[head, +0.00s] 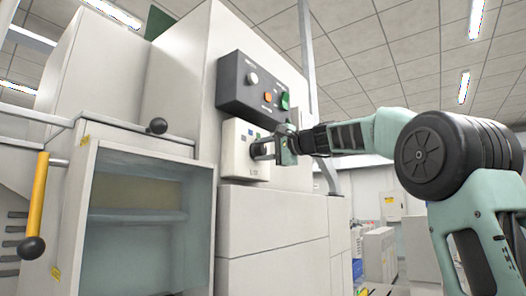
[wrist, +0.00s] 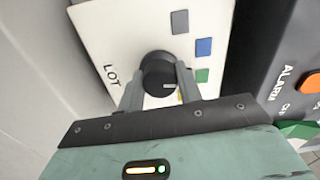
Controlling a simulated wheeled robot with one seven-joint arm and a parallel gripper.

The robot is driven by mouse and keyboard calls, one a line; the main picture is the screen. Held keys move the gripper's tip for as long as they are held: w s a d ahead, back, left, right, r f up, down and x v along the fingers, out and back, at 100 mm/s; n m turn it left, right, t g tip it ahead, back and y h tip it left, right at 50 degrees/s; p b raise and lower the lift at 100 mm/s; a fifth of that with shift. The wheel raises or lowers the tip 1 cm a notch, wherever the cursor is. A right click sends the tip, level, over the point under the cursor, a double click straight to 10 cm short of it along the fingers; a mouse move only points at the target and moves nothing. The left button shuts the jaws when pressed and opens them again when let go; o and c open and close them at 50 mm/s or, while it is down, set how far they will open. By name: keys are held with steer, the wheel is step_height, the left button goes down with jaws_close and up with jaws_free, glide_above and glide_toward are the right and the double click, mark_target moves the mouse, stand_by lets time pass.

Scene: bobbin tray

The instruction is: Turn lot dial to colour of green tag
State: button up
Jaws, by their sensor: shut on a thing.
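The black lot dial (wrist: 157,68) sits on a white plate (wrist: 118,32) marked LOT. My gripper (wrist: 160,84) is shut on the dial, one finger on each side. A short white mark shows on the dial's lower right part in the wrist view; the exact patch it points at is hard to tell. Grey (wrist: 180,21), blue (wrist: 203,47) and green (wrist: 202,76) patches lie beside the dial. A yellowish patch shows partly between the fingers. In the head view my gripper (head: 268,150) is at the white lot box (head: 237,160). I cannot make out a separate green tag.
A dark control panel (head: 238,92) with a knob, an orange button (head: 267,97) and a green button (head: 285,101) is just above the lot box. An open cabinet (head: 140,165) and a yellow lever (head: 36,200) stand at left.

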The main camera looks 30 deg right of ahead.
steer(key=shift+m, duration=1.1)
steer(key=shift+d, duration=0.1)
steer(key=o, duration=1)
steer(key=b+v, duration=0.6)
steer(key=v, duration=1.1)
steer(key=shift+s+b, duration=0.2)
steer(key=shift+b, duration=0.2)
